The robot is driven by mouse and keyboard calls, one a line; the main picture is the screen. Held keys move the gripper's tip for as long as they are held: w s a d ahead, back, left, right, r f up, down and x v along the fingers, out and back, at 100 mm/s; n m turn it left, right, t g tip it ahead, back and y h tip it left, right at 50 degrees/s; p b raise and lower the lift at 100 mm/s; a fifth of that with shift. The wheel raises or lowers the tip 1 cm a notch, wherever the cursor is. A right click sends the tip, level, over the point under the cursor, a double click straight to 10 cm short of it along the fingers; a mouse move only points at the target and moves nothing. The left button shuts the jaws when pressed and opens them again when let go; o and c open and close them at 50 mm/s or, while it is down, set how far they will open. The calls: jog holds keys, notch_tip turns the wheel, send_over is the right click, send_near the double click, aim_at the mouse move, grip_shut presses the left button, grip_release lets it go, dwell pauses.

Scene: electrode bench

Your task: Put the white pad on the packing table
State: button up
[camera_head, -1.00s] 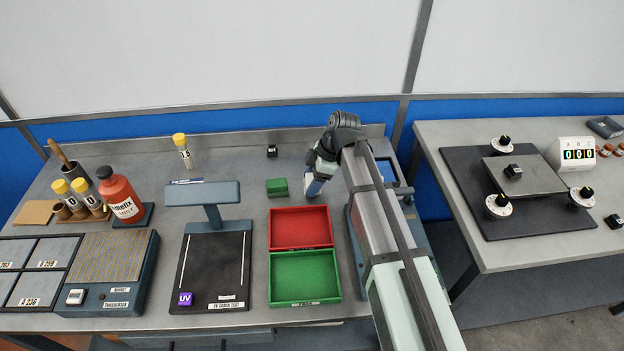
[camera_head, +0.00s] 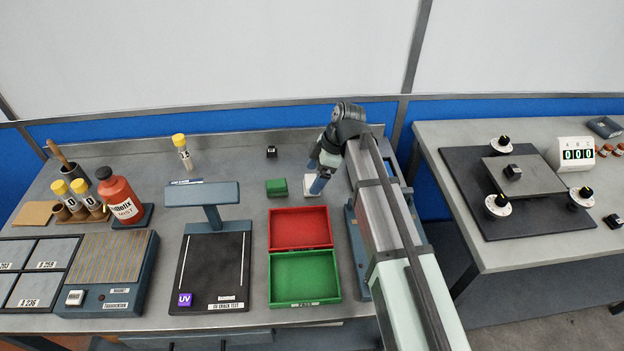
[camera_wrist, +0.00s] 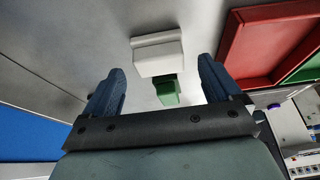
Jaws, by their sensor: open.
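The white pad (camera_head: 311,185) lies on the main bench, behind the red tray and just right of a green pad (camera_head: 277,187). In the wrist view the white pad (camera_wrist: 158,57) shows between and beyond my fingertips, with the green pad (camera_wrist: 166,90) partly behind it. My gripper (camera_head: 317,187) is at the white pad and hides part of it. In the wrist view my gripper (camera_wrist: 161,70) is open, with a gap between each finger and the pad. A separate grey table (camera_head: 520,255) stands to the right; I see no label naming it the packing table.
A red tray (camera_head: 331,227) and a green tray (camera_head: 339,278) lie in front of the pads. A UV stand (camera_head: 212,195) is to the left. The right table carries a black mat (camera_head: 470,185) with a plate and several dials, and a counter box (camera_head: 571,155). A gap separates the tables.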

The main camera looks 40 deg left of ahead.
jog(key=v, duration=0.9)
jog(key=shift+w+r, duration=0.15)
